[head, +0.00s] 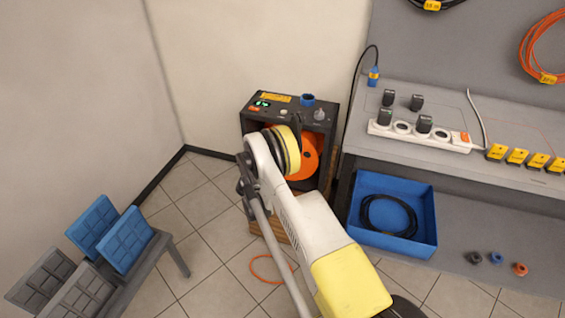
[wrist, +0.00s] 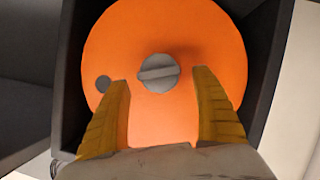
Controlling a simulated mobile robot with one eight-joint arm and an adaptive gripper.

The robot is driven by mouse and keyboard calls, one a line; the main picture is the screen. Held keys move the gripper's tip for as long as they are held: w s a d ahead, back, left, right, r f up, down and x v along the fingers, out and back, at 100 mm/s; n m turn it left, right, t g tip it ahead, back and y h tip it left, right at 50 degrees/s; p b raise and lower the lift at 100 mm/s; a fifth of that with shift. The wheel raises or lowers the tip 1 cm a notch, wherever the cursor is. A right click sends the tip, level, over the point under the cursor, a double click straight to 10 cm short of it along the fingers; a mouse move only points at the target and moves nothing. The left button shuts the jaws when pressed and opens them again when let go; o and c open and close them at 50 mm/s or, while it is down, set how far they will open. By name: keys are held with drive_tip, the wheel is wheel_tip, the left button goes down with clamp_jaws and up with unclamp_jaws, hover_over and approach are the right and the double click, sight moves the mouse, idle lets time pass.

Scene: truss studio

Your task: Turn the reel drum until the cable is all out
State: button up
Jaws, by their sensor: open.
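An orange cable (head: 265,270) lies on the floor below the box.
A grey workbench (head: 400,150) stands right, with a white power strip (head: 420,134) and several yellow-labelled blocks. A blue tray (head: 420,245) with a coiled black cable sits on its lower shelf. A low bench (head: 150,262) with blue and grey panels stands left.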

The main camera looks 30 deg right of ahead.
drive_tip(key=shift+b+x, duration=0.35)
drive_tip(key=shift+x, duration=1.25)
drive_tip(key=c, duration=1.4)
drive_tip(key=shift+d, duration=0.1)
drive_tip(key=shift+c, duration=0.2)
